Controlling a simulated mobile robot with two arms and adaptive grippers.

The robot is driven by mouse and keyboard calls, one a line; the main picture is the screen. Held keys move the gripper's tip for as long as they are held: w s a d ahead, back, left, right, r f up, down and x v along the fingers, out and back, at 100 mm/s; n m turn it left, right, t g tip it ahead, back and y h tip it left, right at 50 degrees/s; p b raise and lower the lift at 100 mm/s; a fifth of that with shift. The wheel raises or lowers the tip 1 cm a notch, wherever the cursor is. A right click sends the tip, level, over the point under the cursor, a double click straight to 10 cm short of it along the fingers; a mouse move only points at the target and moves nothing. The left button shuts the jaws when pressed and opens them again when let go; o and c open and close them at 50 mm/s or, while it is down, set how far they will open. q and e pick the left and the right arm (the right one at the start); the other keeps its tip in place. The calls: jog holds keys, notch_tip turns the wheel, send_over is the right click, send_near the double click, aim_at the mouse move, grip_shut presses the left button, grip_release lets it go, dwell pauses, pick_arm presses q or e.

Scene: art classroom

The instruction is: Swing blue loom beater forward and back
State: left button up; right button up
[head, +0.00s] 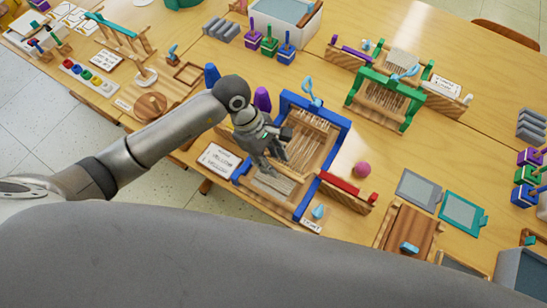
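The loom with the blue beater (342,133) stands on the table in the middle of the head view. The blue frame rises at its back and right side, over pale warp threads (310,130) and a wooden bed. My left gripper (273,166) is over the front left part of this loom, fingers pointing down near the woven strip. The fingers look apart, but what lies between them is too small to tell. Whether they touch the loom cannot be told. My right gripper is not in view.
A green-framed loom (385,98) stands behind to the right. A red bar (347,184) and a pink ball (362,169) are right of the blue loom. Purple (262,99) and blue cones stand by my wrist. A white card (219,159) lies left of the loom.

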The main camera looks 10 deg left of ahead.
pick_arm(q)
jog(key=shift+s+d+f, duration=0.1)
jog(key=shift+d+f, duration=0.15)
jog(key=shift+f, duration=0.3)
grip_shut()
